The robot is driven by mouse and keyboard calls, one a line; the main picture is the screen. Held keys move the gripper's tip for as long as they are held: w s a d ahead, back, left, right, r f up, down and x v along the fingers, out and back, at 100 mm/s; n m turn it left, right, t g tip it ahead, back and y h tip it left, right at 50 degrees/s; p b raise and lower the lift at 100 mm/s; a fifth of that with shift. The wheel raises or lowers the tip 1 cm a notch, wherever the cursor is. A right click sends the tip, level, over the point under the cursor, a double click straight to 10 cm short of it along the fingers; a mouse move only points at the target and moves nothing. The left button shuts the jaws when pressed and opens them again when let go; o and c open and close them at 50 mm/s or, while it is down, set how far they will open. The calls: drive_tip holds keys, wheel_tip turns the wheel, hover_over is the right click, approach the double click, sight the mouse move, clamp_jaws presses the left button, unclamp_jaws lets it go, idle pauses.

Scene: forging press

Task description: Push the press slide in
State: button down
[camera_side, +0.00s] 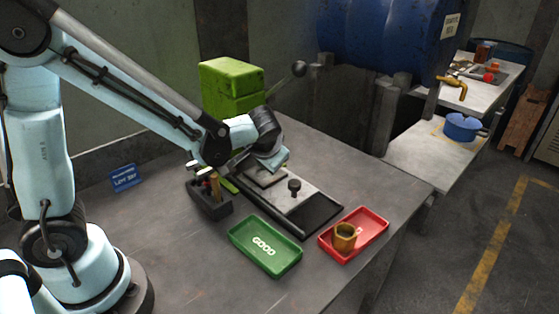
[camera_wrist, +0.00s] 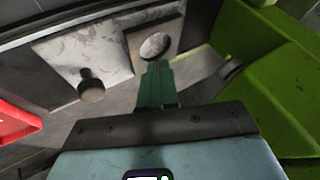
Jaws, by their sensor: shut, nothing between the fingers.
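The press slide is a light grey plate (camera_side: 297,200) with a dark upright knob (camera_side: 294,186), lying on a dark track whose near end is bare. A square die block with a round recess (camera_wrist: 155,45) sits on it. The slide's plate (camera_wrist: 70,48) and knob (camera_wrist: 92,86) also show in the wrist view. The green press (camera_side: 232,88) stands behind. My gripper (camera_side: 272,158) is low over the rear of the slide, beside the die. In the wrist view its green fingers (camera_wrist: 157,68) are shut and empty, apart from the knob. Contact with the die cannot be told.
A green GOOD tray (camera_side: 264,246) and a red tray (camera_side: 353,235) holding a brass-coloured cup (camera_side: 344,237) stand in front of the track. A dark tool holder (camera_side: 209,197) is left of it. The press lever (camera_side: 299,69) sticks out to the right.

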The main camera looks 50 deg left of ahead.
drive_tip(key=s+d+r, duration=0.4)
drive_tip(key=d, duration=0.4)
approach(263, 179)
drive_tip(key=shift+w+d+f, duration=0.25)
drive_tip(key=shift+w+f, duration=0.1)
drive_tip(key=shift+f, duration=0.4)
drive_tip(key=shift+w+d+f, duration=0.25)
drive_tip(key=shift+w+f, duration=0.1)
drive_tip(key=shift+f, duration=0.35)
drive_tip(key=shift+w+d+f, duration=0.25)
drive_tip(key=shift+w+f, duration=0.05)
drive_tip(key=shift+f, duration=0.45)
drive_tip(key=shift+a, duration=2.05)
